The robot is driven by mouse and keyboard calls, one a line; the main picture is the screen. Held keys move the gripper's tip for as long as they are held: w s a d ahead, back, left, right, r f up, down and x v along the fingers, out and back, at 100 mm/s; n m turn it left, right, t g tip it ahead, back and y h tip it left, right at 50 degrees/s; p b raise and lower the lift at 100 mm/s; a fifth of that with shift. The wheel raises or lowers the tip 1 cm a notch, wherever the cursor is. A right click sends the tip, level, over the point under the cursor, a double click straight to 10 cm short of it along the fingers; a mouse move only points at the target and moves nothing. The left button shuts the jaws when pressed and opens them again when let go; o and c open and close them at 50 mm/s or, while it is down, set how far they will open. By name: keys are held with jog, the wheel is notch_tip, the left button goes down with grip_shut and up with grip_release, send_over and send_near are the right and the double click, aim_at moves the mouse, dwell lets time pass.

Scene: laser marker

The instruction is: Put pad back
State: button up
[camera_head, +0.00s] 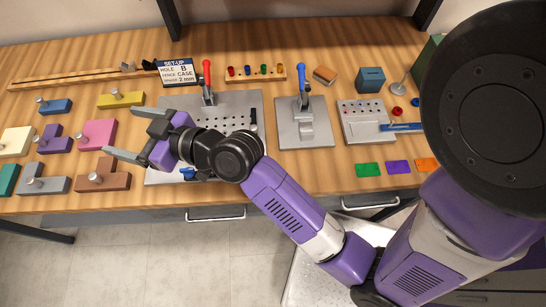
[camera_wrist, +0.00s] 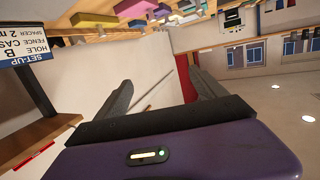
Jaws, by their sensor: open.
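My gripper (camera_head: 120,131) is open and empty, its two fingers pointing left above the table, near the pink block. Its open fingers also show in the wrist view (camera_wrist: 160,85) with nothing between them. I cannot tell for sure which thing is the pad. A small orange-brown block (camera_head: 325,75) lies at the back of the table. Flat green (camera_head: 368,169), purple (camera_head: 398,167) and orange (camera_head: 427,164) pieces lie at the front right.
Knobbed blocks, including pink (camera_head: 97,134) and brown (camera_head: 106,181), fill the table's left. A grey plate (camera_head: 235,108) with a red-handled clamp (camera_head: 207,80) lies under my arm. A clamp fixture (camera_head: 304,125) and a holed block (camera_head: 366,118) stand right of it.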

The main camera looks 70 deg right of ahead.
jog(key=s+a+f+m+g+h, duration=0.1)
jog(key=s+a+f+m, duration=0.3)
jog(key=s, duration=0.7)
jog(key=s+d+r+n+y, duration=0.1)
jog(key=s+n, duration=0.3)
jog(key=s, duration=1.8)
jog(key=shift+d+g, duration=0.3)
jog(key=shift+d, duration=0.2)
